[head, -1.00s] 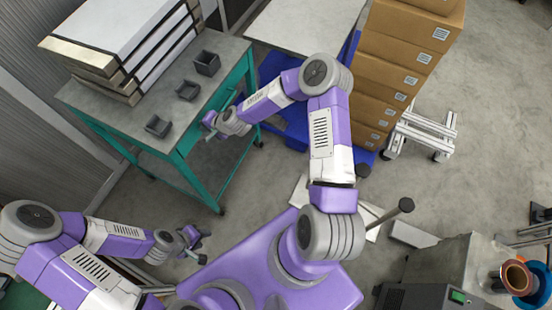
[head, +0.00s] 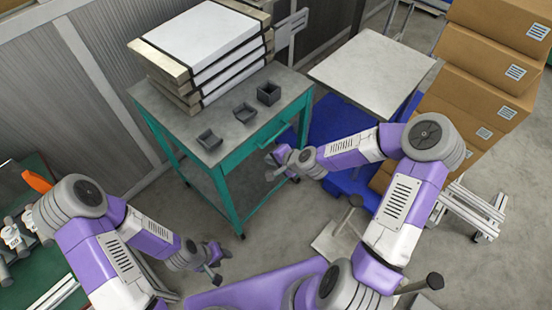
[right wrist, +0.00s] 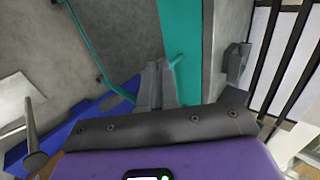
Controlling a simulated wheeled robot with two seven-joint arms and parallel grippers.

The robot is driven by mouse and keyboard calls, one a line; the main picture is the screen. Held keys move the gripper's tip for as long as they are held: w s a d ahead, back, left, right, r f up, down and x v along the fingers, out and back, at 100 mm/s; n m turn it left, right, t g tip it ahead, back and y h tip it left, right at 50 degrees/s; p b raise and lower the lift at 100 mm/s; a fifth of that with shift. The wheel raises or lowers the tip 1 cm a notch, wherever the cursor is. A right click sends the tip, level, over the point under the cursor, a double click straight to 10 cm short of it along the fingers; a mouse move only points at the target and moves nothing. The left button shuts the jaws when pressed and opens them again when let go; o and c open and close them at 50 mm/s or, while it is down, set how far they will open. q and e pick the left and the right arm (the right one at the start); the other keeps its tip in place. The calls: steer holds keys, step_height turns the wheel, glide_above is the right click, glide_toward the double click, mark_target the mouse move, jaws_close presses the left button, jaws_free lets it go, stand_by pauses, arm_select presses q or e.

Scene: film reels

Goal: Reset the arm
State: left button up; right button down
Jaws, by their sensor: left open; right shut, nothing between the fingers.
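My right arm reaches in from the right, and its gripper (head: 272,168) is in front of the right side of the teal-framed workbench (head: 213,150). In the right wrist view the gripper's fingers (right wrist: 158,78) are together and empty.
Three small dark bins (head: 245,112) and a stack of white-topped panels (head: 208,45) are on the bench. A grey-topped table (head: 370,70) and stacked cardboard boxes (head: 490,80) stand at the right. A green surface with tools (head: 22,240) is at the far left. Grey floor lies between.

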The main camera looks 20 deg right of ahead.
steer(key=shift+v, duration=0.85)
steer(key=shift+f, duration=0.1)
steer(key=s+a+f+n+g, duration=0.3)
steer(key=s+f+n+g, duration=0.1)
steer(key=s+f, duration=0.4)
steer(key=s+a+f+n+g, duration=0.2)
steer(key=s+f+n, duration=0.3)
steer(key=s, duration=0.8)
step_height(320, 180, down, 3)
steer(key=shift+s+a+f+g, duration=0.2)
steer(key=shift+a+g, duration=0.15)
steer(key=shift+g, duration=0.55)
steer(key=shift+w+a, duration=0.1)
steer(key=shift+a, duration=0.05)
